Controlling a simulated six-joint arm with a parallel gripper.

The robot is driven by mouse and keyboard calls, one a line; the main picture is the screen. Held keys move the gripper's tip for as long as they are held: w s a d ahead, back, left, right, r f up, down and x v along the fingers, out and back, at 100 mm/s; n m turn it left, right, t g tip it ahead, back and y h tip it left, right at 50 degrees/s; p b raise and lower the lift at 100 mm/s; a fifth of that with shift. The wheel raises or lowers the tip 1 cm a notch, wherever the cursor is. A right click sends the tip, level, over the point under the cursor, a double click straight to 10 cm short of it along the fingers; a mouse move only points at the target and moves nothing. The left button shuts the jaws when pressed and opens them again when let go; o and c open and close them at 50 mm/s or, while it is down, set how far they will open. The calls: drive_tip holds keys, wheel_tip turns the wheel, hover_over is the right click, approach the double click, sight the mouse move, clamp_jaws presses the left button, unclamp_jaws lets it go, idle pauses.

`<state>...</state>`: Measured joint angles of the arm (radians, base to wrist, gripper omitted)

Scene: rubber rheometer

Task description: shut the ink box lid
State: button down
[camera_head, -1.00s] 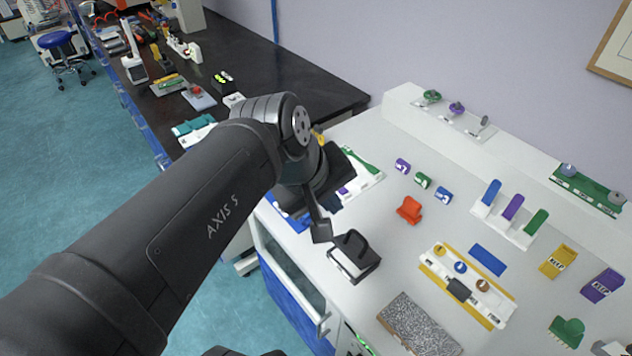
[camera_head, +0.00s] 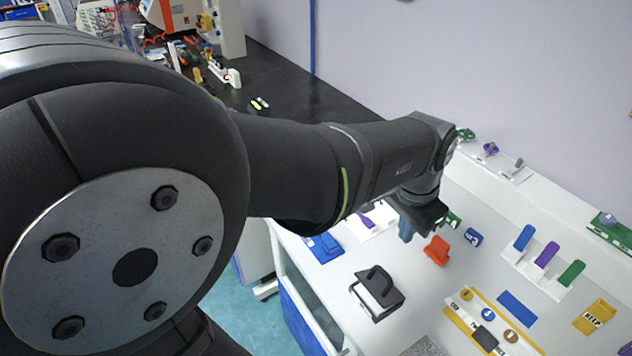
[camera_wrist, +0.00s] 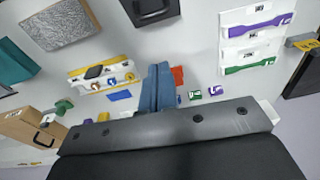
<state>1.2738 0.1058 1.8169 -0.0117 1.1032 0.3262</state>
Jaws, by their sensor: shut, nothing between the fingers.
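A red piece (camera_head: 437,250) and a blue block (camera_head: 473,237) stand close to my gripper. A yellow-edged tray (camera_head: 485,325) lies right of the box. A rack with blue, purple and green pieces (camera_head: 543,258) is farther right. Bare bench surrounds the box.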

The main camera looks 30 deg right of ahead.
hover_over(385, 272)
drive_tip(key=d, duration=0.3)
wheel_tip(385, 272, down, 6)
drive_tip(key=shift+a+f, duration=0.45)
drive_tip(key=shift+f, duration=0.15)
drive_tip(key=shift+a+f, duration=0.4)
drive_tip(key=shift+f, duration=0.2)
drive_tip(key=shift+a+f, duration=0.25)
drive_tip(key=shift+a+f+h, duration=0.1)
drive_tip(key=shift+a+h, duration=0.3)
drive_tip(key=shift+a+f+h, duration=0.1)
drive_tip(key=shift+a+h, duration=0.2)
